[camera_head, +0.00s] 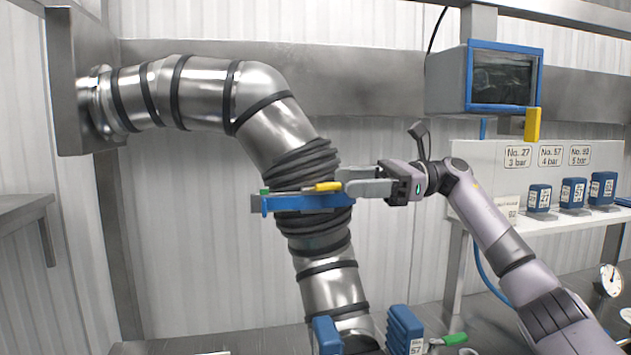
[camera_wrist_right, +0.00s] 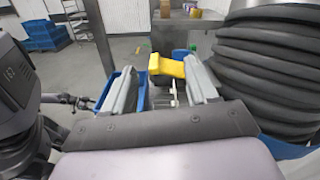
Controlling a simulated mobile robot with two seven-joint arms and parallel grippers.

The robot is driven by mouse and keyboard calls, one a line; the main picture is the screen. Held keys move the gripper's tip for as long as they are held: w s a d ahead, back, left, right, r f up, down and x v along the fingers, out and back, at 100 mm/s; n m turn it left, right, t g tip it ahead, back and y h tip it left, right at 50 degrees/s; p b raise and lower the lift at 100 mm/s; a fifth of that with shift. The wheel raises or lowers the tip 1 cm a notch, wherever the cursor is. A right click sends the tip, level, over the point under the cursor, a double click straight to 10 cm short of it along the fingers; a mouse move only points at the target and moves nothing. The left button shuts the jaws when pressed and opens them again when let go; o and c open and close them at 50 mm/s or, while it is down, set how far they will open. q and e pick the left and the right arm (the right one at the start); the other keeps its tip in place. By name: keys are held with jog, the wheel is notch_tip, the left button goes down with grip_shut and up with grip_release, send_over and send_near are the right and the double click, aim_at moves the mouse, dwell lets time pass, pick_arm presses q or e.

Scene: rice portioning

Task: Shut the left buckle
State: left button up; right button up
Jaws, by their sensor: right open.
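A blue clamp band (camera_head: 300,203) lies across a black ribbed sleeve (camera_head: 303,165) on the metal pipe; the sleeve also fills the right of the wrist view (camera_wrist_right: 268,70). A yellow lever (camera_head: 327,186) sits along the band's top, with a small green part (camera_head: 264,191) at its left end. I cannot tell for sure which part is the left buckle. My right gripper (camera_head: 347,181) is open at the band's right side. In the wrist view the yellow lever (camera_wrist_right: 166,66) shows between and beyond its fingertips (camera_wrist_right: 165,78); contact is unclear. My left gripper is not in view.
A shiny jointed pipe (camera_head: 205,85) runs from the wall at left and down to the bench. Blue blocks (camera_head: 404,328) and a green-handled item (camera_head: 455,339) are at the bottom. A screen (camera_head: 503,77) hangs above a white shelf (camera_head: 548,222) with blue canisters at right.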

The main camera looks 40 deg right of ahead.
aim_at(316, 184)
jog(key=p+x, duration=0.1)
jog(key=x, duration=0.6)
grip_shut()
jog(key=shift+f, duration=0.1)
